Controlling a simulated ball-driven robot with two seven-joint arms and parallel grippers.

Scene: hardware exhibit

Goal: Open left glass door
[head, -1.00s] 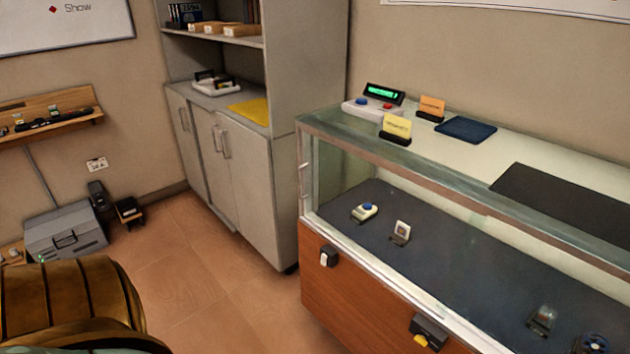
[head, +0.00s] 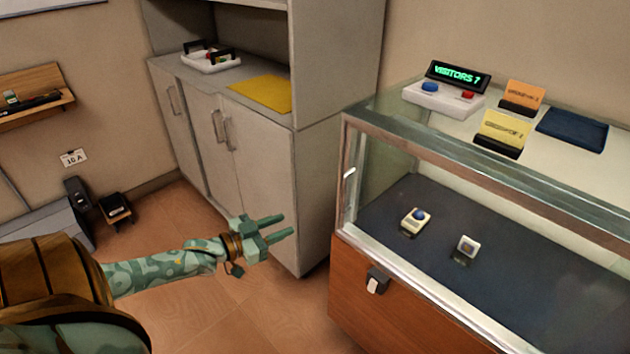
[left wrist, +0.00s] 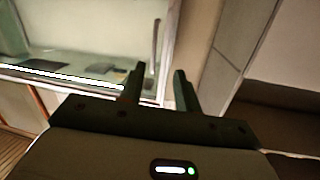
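The glass display case (head: 400,140) stands at the right in the head view. Its left glass door (head: 385,180) is at the front, with a pale upright handle (head: 348,186) near the left post. The door looks shut. My left gripper (head: 289,225) is in front of the cabinet, to the left of the case and apart from the handle. Its two fingers are spread with nothing between them. In the left wrist view the fingers (left wrist: 157,90) point toward the case corner, with the handle (left wrist: 156,42) beyond them. My right gripper is not in view.
A grey cabinet (head: 250,165) stands behind my left gripper. The case's wooden base has a small black-and-white fitting (head: 376,281). A visitor counter (head: 445,97) and cards stand on the case top. Open tiled floor (head: 230,310) lies before the cabinet.

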